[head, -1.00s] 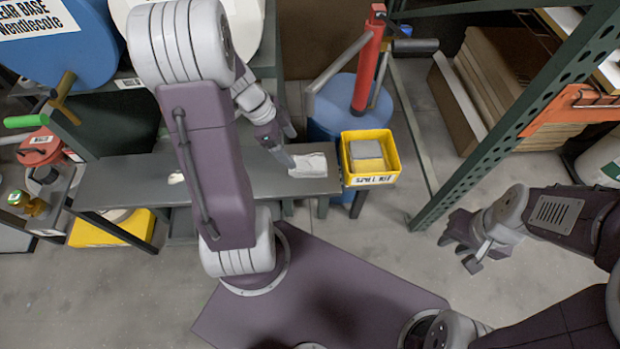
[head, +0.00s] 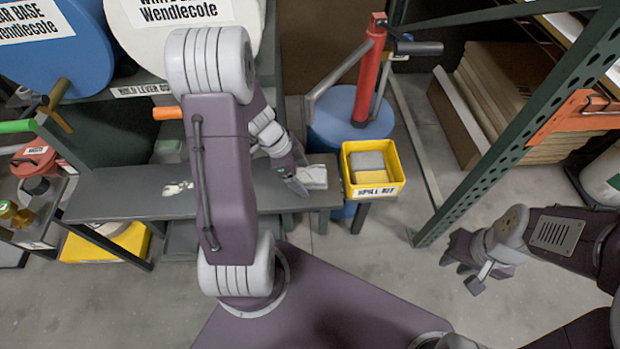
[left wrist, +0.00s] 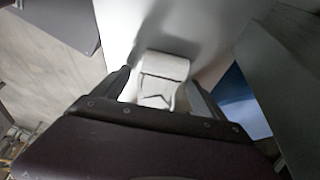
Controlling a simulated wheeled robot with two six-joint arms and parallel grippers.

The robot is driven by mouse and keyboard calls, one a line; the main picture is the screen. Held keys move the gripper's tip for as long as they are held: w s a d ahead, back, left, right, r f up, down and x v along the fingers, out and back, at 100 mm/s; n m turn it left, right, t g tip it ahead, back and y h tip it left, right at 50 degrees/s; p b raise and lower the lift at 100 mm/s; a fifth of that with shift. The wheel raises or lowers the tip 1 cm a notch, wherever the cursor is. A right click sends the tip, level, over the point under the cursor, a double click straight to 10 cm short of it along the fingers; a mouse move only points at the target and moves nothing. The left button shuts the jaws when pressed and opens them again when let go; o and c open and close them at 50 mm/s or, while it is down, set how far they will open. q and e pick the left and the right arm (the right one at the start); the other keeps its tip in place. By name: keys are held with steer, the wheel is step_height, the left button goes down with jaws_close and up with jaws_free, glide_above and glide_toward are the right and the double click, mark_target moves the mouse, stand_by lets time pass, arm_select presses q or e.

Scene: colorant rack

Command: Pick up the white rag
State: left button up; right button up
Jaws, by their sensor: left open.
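The white rag (head: 313,177) lies folded on the right end of the grey bench (head: 240,192). My left gripper (head: 301,180) is open and low over the bench, with its fingers at the rag's left side in the head view. In the left wrist view, the rag (left wrist: 162,72) shows ahead in the gap between the two dark fingers of the left gripper (left wrist: 160,88). I cannot tell whether a finger touches it. My right gripper (head: 468,268) hangs at the right, over the floor and away from the bench; its opening is unclear.
A yellow spill kit bin (head: 372,190) stands just right of the rag. Behind it is a blue drum (head: 345,132) with a red pump (head: 369,75). A green rack post (head: 520,120) rises at right. A small whitish thing (head: 178,188) lies on the bench's left part.

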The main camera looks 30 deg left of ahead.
mark_target(308, 174)
arm_select(q)
steer(key=c, duration=1.4)
steer(key=shift+r, duration=0.15)
step_height(308, 174, up, 5)
steer(key=shift+s+f+p, duration=0.1)
steer(key=shift+f+p, duration=0.05)
steer(key=shift+p, duration=0.95)
steer(key=shift+s+d+r, duration=0.4)
steer(key=shift+s+r, duration=0.6)
steer(key=shift+s, duration=0.9)
steer(key=shift+s+d+r, duration=0.35)
steer(key=shift+s+r, duration=0.7)
steer(key=shift+s, duration=0.8)
steer(key=shift+s+d+r, duration=0.4)
steer(key=shift+s+r, duration=0.6)
steer(key=shift+s, duration=0.9)
